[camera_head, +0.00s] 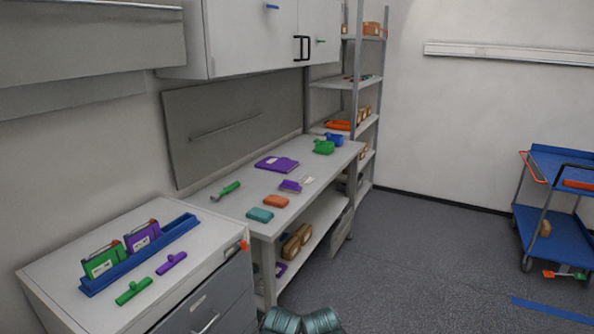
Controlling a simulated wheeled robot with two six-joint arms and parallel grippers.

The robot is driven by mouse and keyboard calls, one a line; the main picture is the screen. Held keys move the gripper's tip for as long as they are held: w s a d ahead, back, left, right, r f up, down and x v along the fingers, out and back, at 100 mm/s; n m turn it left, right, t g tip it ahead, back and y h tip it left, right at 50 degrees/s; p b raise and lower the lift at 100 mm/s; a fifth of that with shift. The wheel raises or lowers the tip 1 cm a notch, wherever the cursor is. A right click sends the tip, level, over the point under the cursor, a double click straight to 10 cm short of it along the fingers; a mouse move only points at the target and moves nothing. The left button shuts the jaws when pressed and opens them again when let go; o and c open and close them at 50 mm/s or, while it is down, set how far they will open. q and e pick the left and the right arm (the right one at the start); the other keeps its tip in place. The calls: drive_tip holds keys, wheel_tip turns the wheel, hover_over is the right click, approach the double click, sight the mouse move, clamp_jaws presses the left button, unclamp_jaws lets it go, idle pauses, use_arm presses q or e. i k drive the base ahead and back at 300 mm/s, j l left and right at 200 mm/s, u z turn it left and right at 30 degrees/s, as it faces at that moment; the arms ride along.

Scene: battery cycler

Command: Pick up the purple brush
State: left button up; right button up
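Two purple things could be the brush, and I cannot tell which from here. One is a small purple tool (171,263) with a handle, lying on the near cabinet top beside a similar green tool (133,291). The other is a purple piece (290,186) with a pale end, lying on the workbench (240,212). Both lie free, with nothing of mine touching them. Only rounded grey-teal parts of my own body show at the bottom edge. Neither gripper's fingers are in view.
A blue rack (90,287) holds green and purple boxes on the cabinet (70,318). The bench also carries a purple flat item (277,164), orange block (276,201), teal block (260,215) and green tool (226,190).

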sight(291, 187)
drive_tip(key=i+l+u, duration=0.1)
drive_tip(key=i, duration=0.3)
drive_tip(key=z, duration=1.25)
drive_tip(key=u, duration=1.25)
drive_tip(key=i+l+u, duration=0.1)
drive_tip(key=i+l, duration=0.55)
drive_tip(key=i, duration=0.2)
drive_tip(key=i+l+u, duration=0.15)
drive_tip(key=i+l, duration=0.55)
drive_tip(key=i, duration=0.15)
